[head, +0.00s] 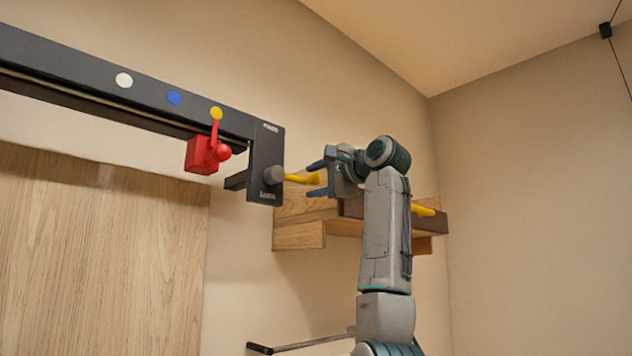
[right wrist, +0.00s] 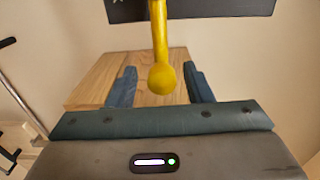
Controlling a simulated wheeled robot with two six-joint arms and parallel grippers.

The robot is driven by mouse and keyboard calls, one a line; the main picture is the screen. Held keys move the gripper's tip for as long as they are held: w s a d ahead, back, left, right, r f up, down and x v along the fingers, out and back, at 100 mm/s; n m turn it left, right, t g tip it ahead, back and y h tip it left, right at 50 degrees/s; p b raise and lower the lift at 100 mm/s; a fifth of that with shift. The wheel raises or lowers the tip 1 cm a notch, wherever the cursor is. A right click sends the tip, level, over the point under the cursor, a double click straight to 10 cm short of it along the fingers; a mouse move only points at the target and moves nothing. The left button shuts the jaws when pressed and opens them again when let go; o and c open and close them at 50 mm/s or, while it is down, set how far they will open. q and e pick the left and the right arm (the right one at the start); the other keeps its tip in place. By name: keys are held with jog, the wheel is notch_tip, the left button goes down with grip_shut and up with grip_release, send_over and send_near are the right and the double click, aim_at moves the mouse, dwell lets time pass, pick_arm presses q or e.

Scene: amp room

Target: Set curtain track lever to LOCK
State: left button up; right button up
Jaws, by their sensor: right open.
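The curtain track is a long dark rail (head: 60,60) high on the wall, ending in a black plate (head: 265,155). A yellow lever (head: 300,179) with a round knob comes out of a grey hub (head: 273,174) low on this plate. The plate has small white lettering at its top and bottom, too small to read surely. My right gripper (head: 314,178) is open at the lever's knob end. In the right wrist view the yellow knob (right wrist: 162,78) shows between the two blue-grey fingers, with gaps on both sides. My left gripper is out of view.
A red block (head: 203,155) with a knob hangs on the rail near white, blue and yellow dots. A wooden shelf (head: 298,236) with another yellow item (head: 423,210) is behind my right arm. A wood panel (head: 100,250) stands below the rail.

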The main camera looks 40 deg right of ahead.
jog(key=shift+s+f+b, duration=0.1)
jog(key=shift+s+b, duration=0.2)
jog(key=shift+s, duration=0.15)
jog(key=s+b, duration=0.4)
jog(key=s, duration=0.5)
jog(key=shift+s+d, duration=0.35)
jog(key=shift+d, duration=0.1)
